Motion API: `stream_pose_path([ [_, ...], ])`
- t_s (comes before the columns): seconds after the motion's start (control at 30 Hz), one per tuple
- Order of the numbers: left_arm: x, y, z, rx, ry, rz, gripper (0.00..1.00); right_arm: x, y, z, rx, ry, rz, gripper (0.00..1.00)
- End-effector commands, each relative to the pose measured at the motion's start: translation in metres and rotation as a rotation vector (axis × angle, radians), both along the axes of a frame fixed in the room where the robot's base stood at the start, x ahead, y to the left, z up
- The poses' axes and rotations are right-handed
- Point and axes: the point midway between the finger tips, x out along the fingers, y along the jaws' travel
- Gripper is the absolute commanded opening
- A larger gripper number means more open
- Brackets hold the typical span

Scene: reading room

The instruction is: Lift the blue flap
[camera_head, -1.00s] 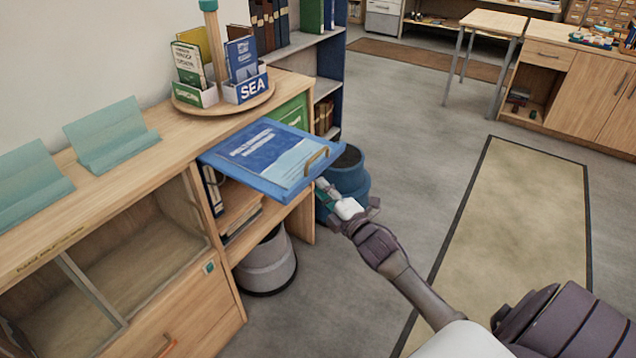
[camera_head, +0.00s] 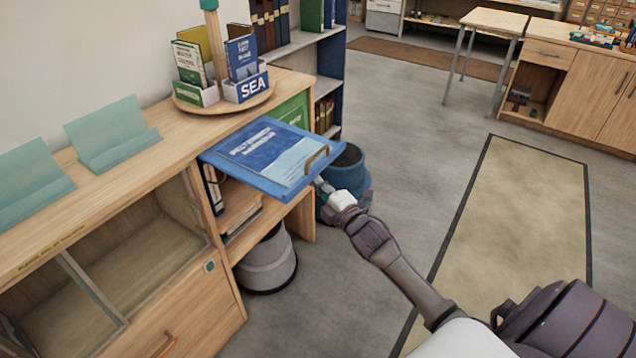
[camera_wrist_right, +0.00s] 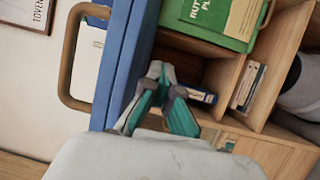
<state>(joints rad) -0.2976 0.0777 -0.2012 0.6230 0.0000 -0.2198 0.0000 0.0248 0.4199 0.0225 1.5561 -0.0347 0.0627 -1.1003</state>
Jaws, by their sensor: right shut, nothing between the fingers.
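The blue flap (camera_head: 230,165) is raised and sticks out from the wooden cabinet, near level, with a light paper panel and a brass handle (camera_head: 317,158) at its outer edge. In the right wrist view the flap (camera_wrist_right: 125,70) is a blue slab at left, its handle (camera_wrist_right: 68,60) beyond it. My right gripper (camera_head: 319,183) is at the flap's outer edge, below the handle; its tips are partly hidden. In the right wrist view the gripper (camera_wrist_right: 160,75) is shut and empty, fingers on the flap's underside; I cannot tell whether they touch it. My left gripper is out of view.
The open compartment under the flap holds books (camera_head: 212,190). A green flap (camera_head: 290,112) is beside it. A round stand (camera_head: 220,105) with booklets is on the cabinet top. A grey bin (camera_head: 266,262) and blue bin (camera_head: 345,172) stand on the floor.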

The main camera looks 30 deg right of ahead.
Motion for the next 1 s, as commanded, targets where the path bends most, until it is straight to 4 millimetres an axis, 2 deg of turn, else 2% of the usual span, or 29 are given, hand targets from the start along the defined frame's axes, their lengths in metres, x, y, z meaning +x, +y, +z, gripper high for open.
stream_pose_path([
  [0.07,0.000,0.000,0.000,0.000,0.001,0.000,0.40,0.000,0.000,0.000,0.000,0.000,0.000,0.00],
  [0.2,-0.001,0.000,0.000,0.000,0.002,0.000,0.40,0.000,0.000,0.000,0.000,0.000,0.000,0.21],
  [0.57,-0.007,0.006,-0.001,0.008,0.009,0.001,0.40,-0.004,0.000,-0.001,0.000,0.001,0.000,0.22],
  [0.67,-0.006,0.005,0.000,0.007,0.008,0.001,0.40,-0.015,0.001,-0.003,0.001,0.003,0.001,0.22],
  [1.0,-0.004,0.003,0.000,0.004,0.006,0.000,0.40,-0.086,0.000,-0.009,0.001,0.004,0.000,0.22],
])
